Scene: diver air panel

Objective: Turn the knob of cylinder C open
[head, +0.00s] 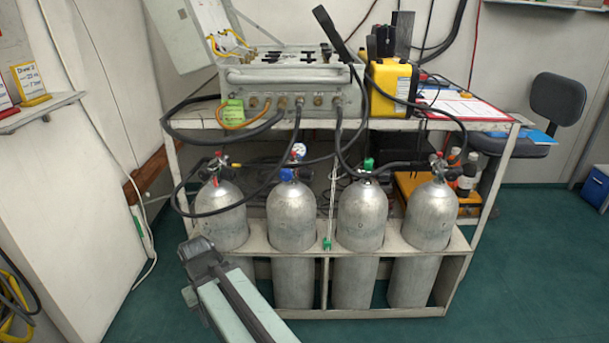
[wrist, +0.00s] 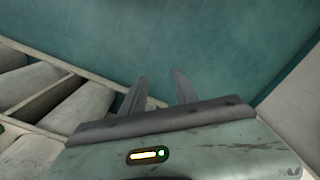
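Four silver cylinders stand upright in a row in the rack under the bench. In the head view they are the first (head: 221,222), second (head: 292,222), third (head: 361,218) and fourth (head: 430,222) from the left. No letter on them is readable, so I cannot tell from markings which is C. The third has a green knob (head: 368,164), the second a blue one (head: 287,174), and the outer two show red parts on top. My gripper (head: 198,250) is in front of and below the first cylinder, away from the knobs. In the wrist view its fingers (wrist: 160,78) are apart and empty.
Black hoses (head: 260,186) loop between the panel (head: 290,85) and the cylinder tops. The rack's front rail (head: 385,252) crosses the cylinders. A white wall panel (head: 80,200) stands at left. Green floor (head: 535,260) is free at right. A chair (head: 557,103) stands behind.

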